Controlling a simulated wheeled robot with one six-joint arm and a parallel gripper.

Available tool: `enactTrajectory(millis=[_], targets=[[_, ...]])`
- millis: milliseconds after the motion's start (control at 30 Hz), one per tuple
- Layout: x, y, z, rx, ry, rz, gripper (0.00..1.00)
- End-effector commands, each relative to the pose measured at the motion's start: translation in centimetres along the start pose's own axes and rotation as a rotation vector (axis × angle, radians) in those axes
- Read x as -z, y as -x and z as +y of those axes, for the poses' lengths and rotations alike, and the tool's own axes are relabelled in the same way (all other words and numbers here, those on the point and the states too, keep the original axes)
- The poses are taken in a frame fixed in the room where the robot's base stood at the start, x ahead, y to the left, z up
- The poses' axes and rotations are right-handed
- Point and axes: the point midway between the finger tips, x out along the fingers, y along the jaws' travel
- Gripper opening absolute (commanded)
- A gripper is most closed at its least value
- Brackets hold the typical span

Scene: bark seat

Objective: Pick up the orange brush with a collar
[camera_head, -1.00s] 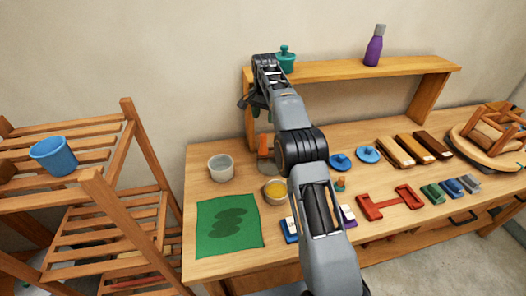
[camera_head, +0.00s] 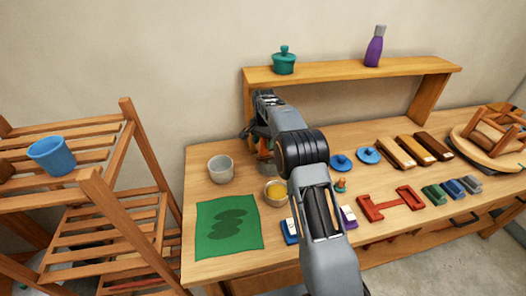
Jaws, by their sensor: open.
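The orange brush (camera_head: 264,145) stands at the back left of the table, and only a little of its orange shows past my gripper. Its collar and lower part are mostly hidden, so I cannot make out the collar's shape. My gripper (camera_head: 257,138) is open and low at the brush, with its fingers pointing down. I cannot tell whether the fingers are around the brush or in front of it, or whether they touch it.
A pale cup (camera_head: 221,169) and a bowl with yellow contents (camera_head: 276,192) stand close by. A green mat (camera_head: 228,228) lies at front left. The raised shelf (camera_head: 345,71) spans behind, bearing a teal lidded pot (camera_head: 284,62) and a purple bottle (camera_head: 374,47). Blue lids (camera_head: 341,163) lie right.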

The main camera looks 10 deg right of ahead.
Motion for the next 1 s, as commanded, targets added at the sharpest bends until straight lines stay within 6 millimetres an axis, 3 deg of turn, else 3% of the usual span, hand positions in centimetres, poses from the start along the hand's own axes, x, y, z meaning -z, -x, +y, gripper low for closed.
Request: enactTrajectory(millis=[300, 867, 1000], targets=[[0.0, -0.47, 0.03, 0.0, 0.0, 0.0, 0.57], [0.01, -0.43, 0.03, 0.0, 0.0, 0.0, 0.04], [0.01, -0.41, 0.03, 0.0, 0.0, 0.0, 0.04]])
